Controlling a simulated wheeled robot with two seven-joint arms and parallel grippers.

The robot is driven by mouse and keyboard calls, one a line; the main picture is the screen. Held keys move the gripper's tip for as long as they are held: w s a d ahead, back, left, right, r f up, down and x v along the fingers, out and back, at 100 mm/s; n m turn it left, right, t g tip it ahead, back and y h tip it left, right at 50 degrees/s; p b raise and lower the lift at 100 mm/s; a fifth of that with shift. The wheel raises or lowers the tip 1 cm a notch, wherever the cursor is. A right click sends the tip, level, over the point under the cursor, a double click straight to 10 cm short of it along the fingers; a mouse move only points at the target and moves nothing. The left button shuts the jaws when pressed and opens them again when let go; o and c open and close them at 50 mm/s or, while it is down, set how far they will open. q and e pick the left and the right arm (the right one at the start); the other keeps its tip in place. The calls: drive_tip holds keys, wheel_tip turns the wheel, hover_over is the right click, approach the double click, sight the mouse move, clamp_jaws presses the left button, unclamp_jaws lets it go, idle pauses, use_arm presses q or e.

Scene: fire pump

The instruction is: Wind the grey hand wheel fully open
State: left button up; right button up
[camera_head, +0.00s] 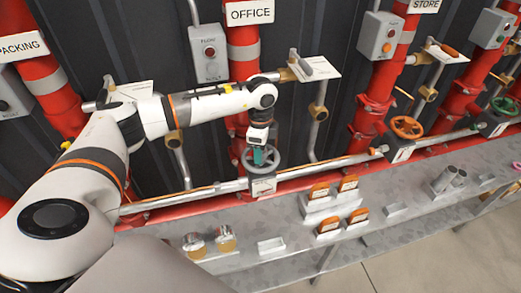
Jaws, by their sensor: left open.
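The grey hand wheel (261,160) sits low on the red riser under the OFFICE sign (249,12), in the middle of the head view. My left arm reaches in from the left and bends down over it. My left gripper (259,156) is open at the wheel, its teal fingers pointing down at the upper part of the wheel. The gripper hides part of the wheel, and I cannot tell whether the fingers touch it. My right gripper is not in view.
An orange wheel (406,127) and a green wheel (504,106) sit on risers to the right. A horizontal pipe runs behind a grey shelf (290,228) bearing orange-topped blocks (319,191), round tins (194,246) and metal cylinders (444,179). Floor is clear at lower right.

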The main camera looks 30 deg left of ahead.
use_arm(q)
drive_tip(key=m, duration=0.3)
drive_tip(key=shift+m+b, duration=0.3)
drive_tip(key=shift+f+m+b, duration=0.1)
drive_tip(key=shift+m+b, duration=0.35)
drive_tip(key=shift+m, duration=0.75)
drive_tip(key=m+b, duration=0.1)
drive_tip(key=m, duration=0.3)
drive_tip(key=shift+m, duration=0.7)
drive_tip(key=m+b, duration=0.1)
drive_tip(key=m, duration=0.3)
drive_tip(key=shift+m+b, duration=0.4)
drive_tip(key=m, duration=0.3)
drive_tip(key=shift+b, duration=0.3)
drive_tip(key=shift+c, duration=0.4)
